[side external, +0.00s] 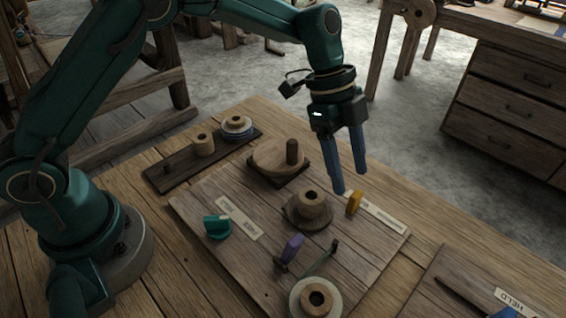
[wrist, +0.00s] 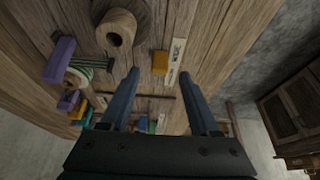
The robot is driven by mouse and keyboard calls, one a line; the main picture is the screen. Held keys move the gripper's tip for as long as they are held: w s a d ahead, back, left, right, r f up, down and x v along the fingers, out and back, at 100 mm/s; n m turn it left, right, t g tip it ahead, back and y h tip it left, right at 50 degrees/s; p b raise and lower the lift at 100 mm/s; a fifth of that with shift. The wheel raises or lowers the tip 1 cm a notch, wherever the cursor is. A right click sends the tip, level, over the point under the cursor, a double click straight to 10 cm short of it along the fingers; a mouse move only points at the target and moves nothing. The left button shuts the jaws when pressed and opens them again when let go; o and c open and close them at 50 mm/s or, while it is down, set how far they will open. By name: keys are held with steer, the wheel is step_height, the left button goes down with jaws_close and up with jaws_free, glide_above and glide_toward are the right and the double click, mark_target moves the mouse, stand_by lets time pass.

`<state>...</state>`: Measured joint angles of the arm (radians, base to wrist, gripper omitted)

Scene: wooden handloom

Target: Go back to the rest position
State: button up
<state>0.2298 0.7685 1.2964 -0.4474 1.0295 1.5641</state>
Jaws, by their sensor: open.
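My gripper (side external: 347,168) hangs from the arm above the wooden board (side external: 386,252), its two blue fingers pointing down. The fingers stand apart with nothing between them, and they also show apart in the wrist view (wrist: 158,82). Below and near the fingertips, a yellow piece (side external: 353,202) stands beside a pale label strip, and a wooden spool (side external: 311,205) sits on a round base. In the wrist view the yellow piece (wrist: 159,62) and the spool (wrist: 116,29) lie beyond the fingertips. The fingers look apart from both.
A round wooden block with a dark peg (side external: 291,152), a teal knob (side external: 216,227), a purple piece (side external: 291,247) and another spool (side external: 315,299) stand on the board. A dark rack (side external: 167,180) holds spools behind. A second board (side external: 457,272) lies at right. Space above is clear.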

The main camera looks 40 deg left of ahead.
steer(key=s+a+r+n+t+y, duration=0.1)
steer(key=s+a+r+n+t, duration=0.2)
steer(key=r, duration=0.4)
steer(key=s+a+r+n+t, duration=0.1)
steer(key=s+a+r, duration=0.2)
steer(key=a+r, duration=0.35)
steer(key=s+a+f+n+y, duration=0.1)
steer(key=s+a+f+n, duration=0.1)
steer(key=s+n, duration=0.4)
steer(key=s+a+f+n+t+y, duration=0.1)
steer(key=s+a+f+n+y, duration=0.1)
steer(key=s+a+n, duration=0.2)
steer(key=s+n, duration=0.2)
steer(key=n, duration=0.2)
steer(key=shift+s+a+f+t, duration=0.25)
steer(key=shift+s+f+t, duration=0.05)
steer(key=shift+s, duration=0.1)
steer(key=shift+c, duration=0.3)
